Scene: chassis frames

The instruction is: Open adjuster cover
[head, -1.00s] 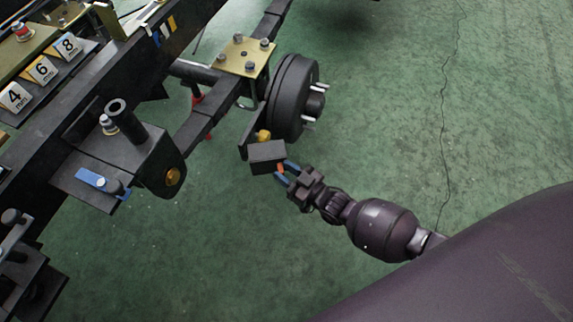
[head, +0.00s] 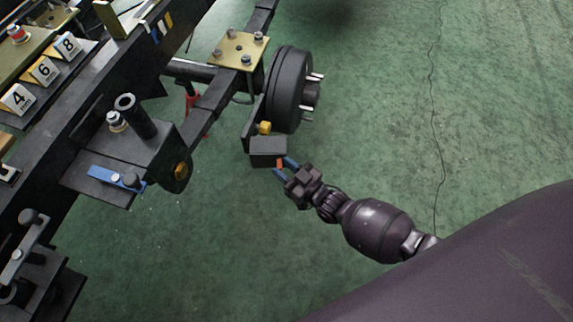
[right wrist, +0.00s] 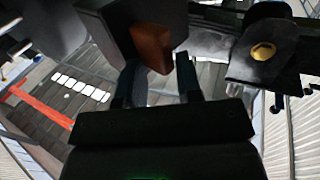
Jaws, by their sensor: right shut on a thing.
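The adjuster cover is a dark grey box (head: 268,149) on the bracket below the wheel hub, with a small orange tab (head: 281,163) at its lower right edge. My left gripper is not in view.
The black chassis rail (head: 95,110) and a bracket with a blue lever (head: 115,179) lie to the left. Green floor (head: 390,110) is clear on the right.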

